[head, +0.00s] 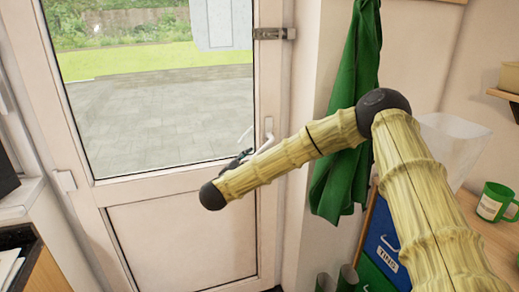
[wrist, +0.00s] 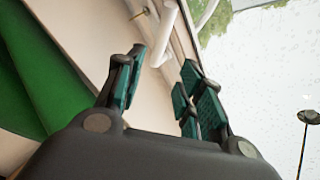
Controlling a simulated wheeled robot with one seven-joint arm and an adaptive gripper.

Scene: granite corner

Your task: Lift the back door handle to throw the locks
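The back door (head: 180,235) is white with a large glass pane and looks closed. Its white handle (head: 268,128) is on the right side of the door, below the latch level, and is partly hidden by my arm. In the wrist view the handle (wrist: 167,28) is a pale bar just beyond my fingertips, roughly in line with the gap between them. My gripper (head: 238,159) is close to the handle, mostly hidden behind my arm in the head view. In the wrist view my gripper (wrist: 163,78) is open, its teal-padded fingers apart with nothing between them. I cannot tell whether a finger touches the handle.
A green cloth (head: 345,110) hangs on the wall right of the door, beside my arm. A metal fitting (head: 274,33) sits high on the door edge. A counter at right holds a green mug (head: 494,202) and a clear container (head: 452,145). A blue box (head: 382,238) stands below.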

